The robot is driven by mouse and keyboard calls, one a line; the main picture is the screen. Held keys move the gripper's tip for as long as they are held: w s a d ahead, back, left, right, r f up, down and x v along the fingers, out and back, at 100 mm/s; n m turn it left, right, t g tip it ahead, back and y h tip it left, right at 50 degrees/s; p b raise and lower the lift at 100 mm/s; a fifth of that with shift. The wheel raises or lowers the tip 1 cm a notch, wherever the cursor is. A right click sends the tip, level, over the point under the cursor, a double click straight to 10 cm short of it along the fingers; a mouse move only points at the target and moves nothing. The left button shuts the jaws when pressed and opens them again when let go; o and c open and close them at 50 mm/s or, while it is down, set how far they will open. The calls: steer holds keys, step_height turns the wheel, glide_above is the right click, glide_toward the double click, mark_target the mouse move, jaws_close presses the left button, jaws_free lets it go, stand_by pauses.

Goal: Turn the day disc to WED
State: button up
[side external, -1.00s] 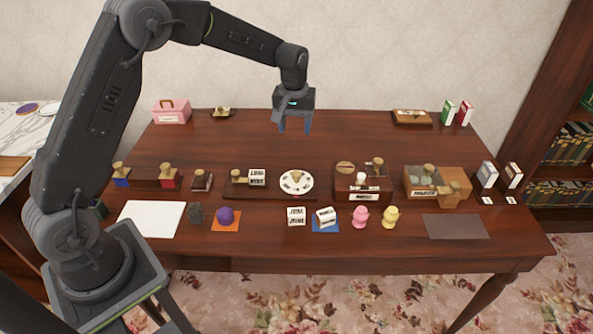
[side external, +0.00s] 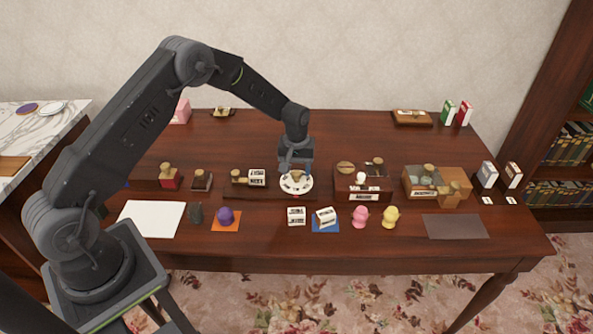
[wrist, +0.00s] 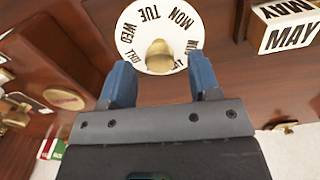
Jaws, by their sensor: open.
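The day disc (side external: 296,184) is a round white dial with black day names and a brass knob. In the wrist view the disc (wrist: 181,22) shows MON, TUE, WED and THU along its visible edge; the labels at lower right are partly hidden. Its brass knob (wrist: 159,56) stands at the middle. My gripper (side external: 296,173) is over the disc in the side view. In the wrist view my gripper (wrist: 161,75) is open, one blue finger on each side of the knob, with gaps to it. I cannot tell the exact height of the fingertips.
A month block reading MAY (wrist: 290,33) stands beside the disc; it also shows in the side view (side external: 257,177). A wooden box with brass knobs (side external: 362,187) stands right of the disc. Loose blocks (side external: 296,216) lie in front. The table behind is largely clear.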

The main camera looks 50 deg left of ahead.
steer(key=shift+f, duration=0.55)
steer(key=c, duration=0.9)
steer(key=shift+m, duration=0.4)
steer(key=m, duration=0.8)
steer(key=shift+m, duration=0.4)
steer(key=shift+s, duration=0.1)
